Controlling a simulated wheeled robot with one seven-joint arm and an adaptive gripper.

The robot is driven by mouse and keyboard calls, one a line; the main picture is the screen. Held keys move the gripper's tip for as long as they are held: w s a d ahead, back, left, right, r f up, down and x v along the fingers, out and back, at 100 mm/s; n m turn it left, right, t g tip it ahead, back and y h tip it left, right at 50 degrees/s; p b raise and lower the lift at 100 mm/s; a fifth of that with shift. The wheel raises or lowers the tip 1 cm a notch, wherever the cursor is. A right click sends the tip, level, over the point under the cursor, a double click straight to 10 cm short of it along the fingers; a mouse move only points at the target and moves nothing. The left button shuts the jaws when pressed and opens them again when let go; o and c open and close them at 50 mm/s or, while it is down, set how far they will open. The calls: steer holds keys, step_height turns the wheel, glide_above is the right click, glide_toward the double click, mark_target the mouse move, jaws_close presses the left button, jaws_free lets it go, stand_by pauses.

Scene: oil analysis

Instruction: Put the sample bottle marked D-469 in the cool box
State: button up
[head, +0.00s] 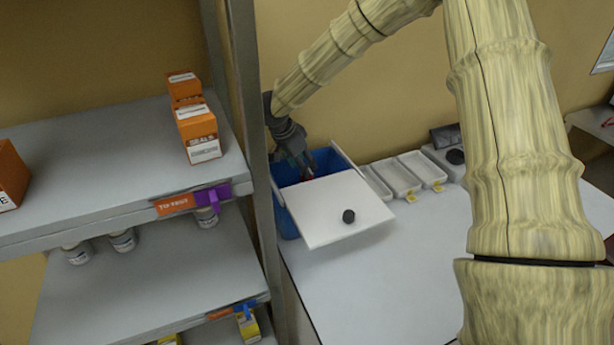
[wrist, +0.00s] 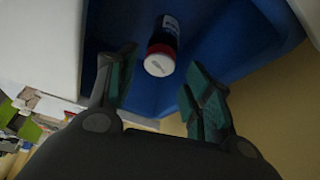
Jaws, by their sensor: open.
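The cool box is a blue bin (head: 287,222) at the left end of the white counter, with a white lid (head: 335,212) tilted across its front. My gripper (head: 307,168) reaches down into its opening behind the lid. In the wrist view my gripper (wrist: 160,68) is open, its two fingers apart. A small bottle (wrist: 163,45) with a pale end, a red band and a dark, partly white label is inside the blue box (wrist: 225,45), beyond and between the fingertips, apparently clear of them. Its marking cannot be read. The lid hides most of the box's inside in the head view.
A grey shelf rack (head: 262,150) stands left of the box, holding orange cartons (head: 197,130) and several white bottles (head: 122,240). White trays (head: 397,178) with yellow tags lie to the right along the wall. The front of the counter (head: 400,280) is clear.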

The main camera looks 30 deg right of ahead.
steer(key=shift+b+v, duration=0.35)
steer(key=shift+v, duration=1.65)
